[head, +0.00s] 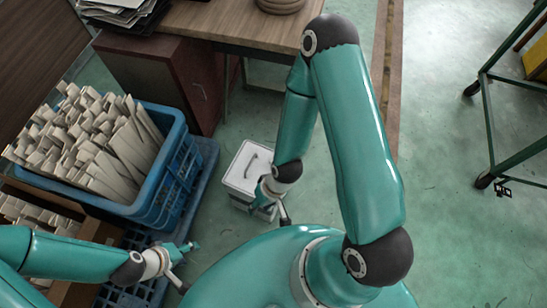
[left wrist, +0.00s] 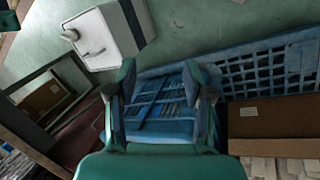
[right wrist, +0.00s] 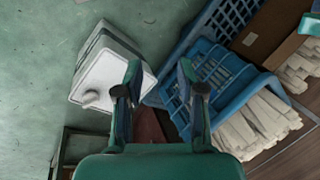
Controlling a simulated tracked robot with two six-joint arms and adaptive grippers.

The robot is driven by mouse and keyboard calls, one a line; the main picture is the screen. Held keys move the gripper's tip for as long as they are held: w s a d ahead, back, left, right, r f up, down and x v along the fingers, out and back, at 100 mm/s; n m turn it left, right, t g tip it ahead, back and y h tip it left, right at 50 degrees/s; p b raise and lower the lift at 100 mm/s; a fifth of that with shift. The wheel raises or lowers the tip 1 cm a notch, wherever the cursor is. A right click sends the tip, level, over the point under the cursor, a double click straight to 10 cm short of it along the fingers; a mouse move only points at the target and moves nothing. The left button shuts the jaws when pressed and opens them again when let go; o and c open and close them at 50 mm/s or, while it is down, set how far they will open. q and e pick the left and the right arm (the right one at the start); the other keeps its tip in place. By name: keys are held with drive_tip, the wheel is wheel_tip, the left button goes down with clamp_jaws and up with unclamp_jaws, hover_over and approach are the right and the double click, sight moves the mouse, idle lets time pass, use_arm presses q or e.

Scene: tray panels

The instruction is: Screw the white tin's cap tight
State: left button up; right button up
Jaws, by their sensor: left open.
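The white tin (head: 245,166) stands on the green floor, with a dark curved handle on its pale top. It also shows in the left wrist view (left wrist: 115,30) and the right wrist view (right wrist: 112,74). A small pale round part like a cap (right wrist: 90,97) is on its top; I cannot tell how tight it is. In the head view my right arm hides the tin's near right corner. My right gripper (right wrist: 158,75) is open, with nothing between its fingers. My left gripper (left wrist: 160,78) is open and empty, below and left of the tin in the head view.
A blue crate (head: 186,160) full of paper bundles stands left of the tin on a blue pallet (head: 207,160). Cardboard boxes (head: 75,212) lie in front of it. A desk (head: 230,25) stands behind. A green metal frame (head: 490,130) is far right. Open floor surrounds the tin's right side.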

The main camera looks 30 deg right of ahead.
use_arm(q)
drive_tip(key=o, duration=0.4)
wheel_tip(320, 180, down, 8)
drive_tip(key=b, duration=0.8)
drive_tip(key=shift+f, duration=0.2)
use_arm(e)
drive_tip(key=w+d+f+n+g+h+b, duration=0.1)
drive_tip(key=w+f+n+g+b, duration=0.1)
drive_tip(key=w+f+n+b, duration=0.65)
drive_tip(key=w+d+n+t+h+b, duration=0.1)
drive_tip(key=w+d+n+h+b, duration=0.7)
drive_tip(key=w+d+n+b, duration=0.4)
drive_tip(key=shift+m, duration=0.25)
drive_tip(key=b+x, duration=0.1)
drive_tip(key=x, duration=0.4)
drive_tip(key=b+x, duration=0.2)
drive_tip(key=x, duration=0.4)
drive_tip(key=a+b+x, duration=0.1)
drive_tip(key=x, duration=0.4)
drive_tip(key=shift+f+b, duration=0.4)
drive_tip(key=shift+f, duration=0.2)
use_arm(q)
drive_tip(key=shift+o, duration=0.2)
wheel_tip(320, 180, down, 25)
drive_tip(key=shift+f, duration=0.1)
use_arm(e)
drive_tip(key=shift+c, duration=0.3)
